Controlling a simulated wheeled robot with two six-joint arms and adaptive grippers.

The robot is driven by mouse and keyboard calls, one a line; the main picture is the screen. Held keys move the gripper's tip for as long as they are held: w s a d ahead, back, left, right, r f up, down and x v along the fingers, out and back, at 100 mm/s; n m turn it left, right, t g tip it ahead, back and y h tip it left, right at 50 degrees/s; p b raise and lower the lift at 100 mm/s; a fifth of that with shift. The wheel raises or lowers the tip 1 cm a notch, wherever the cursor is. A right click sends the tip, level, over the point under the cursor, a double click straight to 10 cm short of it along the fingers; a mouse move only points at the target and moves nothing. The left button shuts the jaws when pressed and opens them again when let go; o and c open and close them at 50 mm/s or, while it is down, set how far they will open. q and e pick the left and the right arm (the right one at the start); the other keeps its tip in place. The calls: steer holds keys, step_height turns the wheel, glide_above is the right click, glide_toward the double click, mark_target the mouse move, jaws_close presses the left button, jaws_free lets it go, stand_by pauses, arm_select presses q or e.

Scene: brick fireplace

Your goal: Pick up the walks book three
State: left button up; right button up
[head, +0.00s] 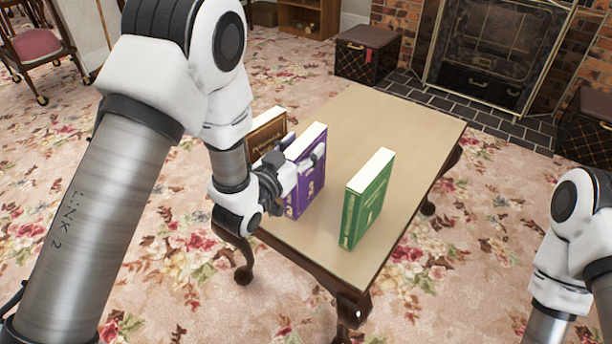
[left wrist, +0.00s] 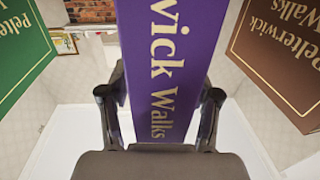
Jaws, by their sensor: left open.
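The purple book (head: 308,193) stands upright on the table, between a brown book (head: 267,133) and a green book (head: 368,205). Its spine reads "Walks" in gold, with a numeral that looks like a 3 low on it. My left gripper (head: 296,172) is open at the spine of the purple book. In the left wrist view the purple book (left wrist: 165,60) fills the gap between the two fingers (left wrist: 159,97), one on each side; firm contact cannot be told. The brown book (left wrist: 285,60) and green book (left wrist: 22,48) show there too. My right gripper is out of view.
The table (head: 400,120) has a bare top to the right and behind the books. The green book stands well apart from the purple one; the brown book is close to it. A dark trunk (head: 368,55) and brick fireplace lie beyond on the floral carpet.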

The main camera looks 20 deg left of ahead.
arm_select(q)
jaws_close()
